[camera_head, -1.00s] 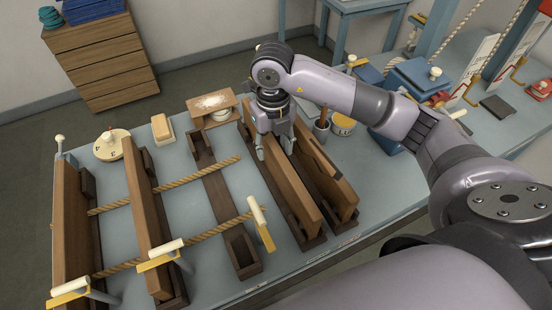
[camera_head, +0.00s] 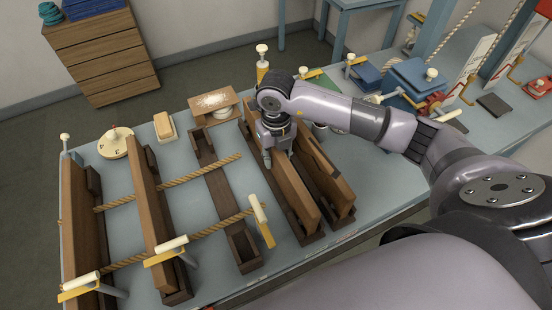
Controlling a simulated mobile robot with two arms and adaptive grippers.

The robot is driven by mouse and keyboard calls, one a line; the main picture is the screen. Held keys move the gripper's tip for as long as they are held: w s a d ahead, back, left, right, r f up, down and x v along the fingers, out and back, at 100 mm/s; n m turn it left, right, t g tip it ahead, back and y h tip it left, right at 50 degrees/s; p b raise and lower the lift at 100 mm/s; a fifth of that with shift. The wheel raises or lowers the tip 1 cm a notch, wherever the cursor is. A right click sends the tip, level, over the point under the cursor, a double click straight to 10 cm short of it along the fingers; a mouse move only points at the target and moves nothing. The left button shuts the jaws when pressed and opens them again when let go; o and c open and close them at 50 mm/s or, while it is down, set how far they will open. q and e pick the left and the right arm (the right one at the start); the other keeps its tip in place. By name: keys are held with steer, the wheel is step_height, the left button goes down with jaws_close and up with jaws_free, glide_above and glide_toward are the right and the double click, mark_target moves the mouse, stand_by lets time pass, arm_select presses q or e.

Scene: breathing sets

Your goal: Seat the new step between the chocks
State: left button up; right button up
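My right gripper (camera_head: 279,151) points down at the far end of the left-hand upright wooden board (camera_head: 292,182) in the dark rack on the right. One finger shows on the board's left side; the arm hides much of the other, so I cannot tell whether it grips. A second board (camera_head: 325,172) stands beside it. Left of the rack lies a long dark wooden base (camera_head: 218,188) with a raised chock at its far end (camera_head: 201,146) and another at its near end (camera_head: 242,248). No board stands between these chocks. My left gripper is not in view.
Two upright steps (camera_head: 151,215) (camera_head: 87,230) stand to the left, with ropes (camera_head: 190,178) running rightward from them. Yellow clamps with pale handles (camera_head: 263,222) stand near the front. A small wooden stand (camera_head: 214,103) and blue blocks (camera_head: 408,78) sit farther back.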

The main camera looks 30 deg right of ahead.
jaws_close()
steer(key=shift+w+r, duration=0.1)
stand_by(0.6)
steer(key=shift+r, duration=0.6)
step_height(320, 180, up, 9)
steer(key=b, duration=0.3)
steer(key=shift+w, duration=0.1)
step_height(320, 180, up, 10)
steer(key=shift+f, duration=0.15)
